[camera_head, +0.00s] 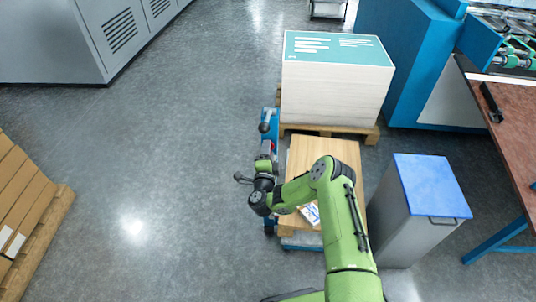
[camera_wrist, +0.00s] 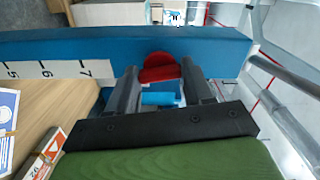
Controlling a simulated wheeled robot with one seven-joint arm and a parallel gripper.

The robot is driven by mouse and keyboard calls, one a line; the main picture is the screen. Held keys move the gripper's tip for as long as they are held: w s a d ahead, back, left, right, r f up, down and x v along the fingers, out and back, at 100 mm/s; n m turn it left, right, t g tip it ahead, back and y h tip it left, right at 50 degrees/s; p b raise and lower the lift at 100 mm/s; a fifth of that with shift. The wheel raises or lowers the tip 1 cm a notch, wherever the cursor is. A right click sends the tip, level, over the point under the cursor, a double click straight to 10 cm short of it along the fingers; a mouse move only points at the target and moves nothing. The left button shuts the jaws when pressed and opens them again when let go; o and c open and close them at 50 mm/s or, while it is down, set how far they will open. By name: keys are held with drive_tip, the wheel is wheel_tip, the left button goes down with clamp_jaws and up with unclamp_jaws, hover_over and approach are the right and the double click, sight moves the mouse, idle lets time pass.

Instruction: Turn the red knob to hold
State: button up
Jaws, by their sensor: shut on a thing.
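The red knob (camera_wrist: 160,72) sits on the face of a blue beam (camera_wrist: 225,48) in the wrist view. It shows as a rounded red disc with a darker red bar across it. My gripper (camera_wrist: 162,78) reaches to it, with one dark finger on each side, and is shut on it. A small blue block (camera_wrist: 160,98) shows between the fingers, nearer the camera. In the head view my gripper (camera_head: 268,148) is at the blue post of the lift cart (camera_head: 270,117), and the knob is too small to make out. I cannot read any hold marking.
A white scale (camera_wrist: 55,70) with numbers lies along the beam. A wooden board (camera_head: 335,150) lies on the cart, before a pallet stack (camera_head: 335,95). A grey bin with a blue lid (camera_head: 430,185) stands right.

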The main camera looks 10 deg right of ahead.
drive_tip(key=shift+f+m+b, duration=0.1)
drive_tip(key=shift+m+b, duration=0.25)
drive_tip(key=shift+m, duration=0.65)
drive_tip(key=o, duration=1)
drive_tip(key=shift+o, duration=0.2)
